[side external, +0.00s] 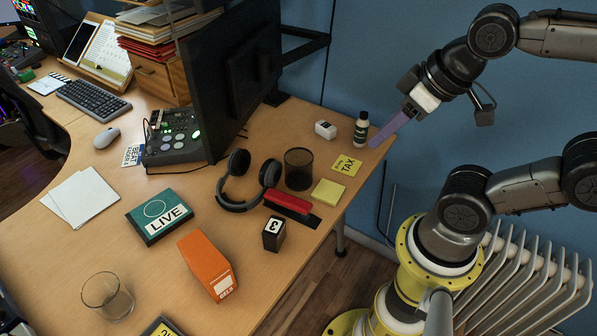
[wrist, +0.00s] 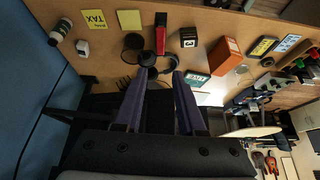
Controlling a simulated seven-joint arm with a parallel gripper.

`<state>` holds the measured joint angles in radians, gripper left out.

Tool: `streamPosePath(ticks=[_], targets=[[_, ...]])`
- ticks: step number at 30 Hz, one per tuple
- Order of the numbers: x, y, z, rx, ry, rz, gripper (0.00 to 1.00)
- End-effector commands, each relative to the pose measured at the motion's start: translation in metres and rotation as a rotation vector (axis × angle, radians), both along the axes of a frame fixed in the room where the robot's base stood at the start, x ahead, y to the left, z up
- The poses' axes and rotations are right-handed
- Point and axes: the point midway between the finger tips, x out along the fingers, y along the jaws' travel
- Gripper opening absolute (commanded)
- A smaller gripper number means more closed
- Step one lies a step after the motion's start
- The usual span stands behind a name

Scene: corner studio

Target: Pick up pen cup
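The pen cup (side external: 298,170) is a dark, see-through mesh cylinder standing upright on the desk, right of the headphones. It looks empty. In the wrist view it shows as a dark round shape (wrist: 133,42) near the top, ahead of and left of the gap between the fingers. My gripper (side external: 376,142) has purple fingers and hangs in the air by the desk's right edge, near the white bottle and well apart from the cup. In the wrist view my gripper (wrist: 159,78) has its fingers spread with nothing between them.
Around the cup are headphones (side external: 238,184), a red stapler (side external: 288,201), yellow notes (side external: 328,193), a yellow TAX card (side external: 346,165) and a bottle (side external: 361,129). A large monitor (side external: 235,80) stands behind left. A clear glass (side external: 107,297) is front left.

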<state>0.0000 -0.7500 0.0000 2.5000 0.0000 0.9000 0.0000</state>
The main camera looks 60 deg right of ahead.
Motion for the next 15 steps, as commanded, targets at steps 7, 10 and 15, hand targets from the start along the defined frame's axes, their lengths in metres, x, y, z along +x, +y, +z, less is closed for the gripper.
streamPosePath(ticks=[7, 10, 15], targets=[[0.001, 0.000, 0.001, -0.048, -0.005, 0.090, 0.39], [0.008, 0.000, 0.010, -0.133, -0.037, 0.237, 0.39], [0.043, -0.003, 0.027, -0.328, -0.050, 0.563, 0.39]])
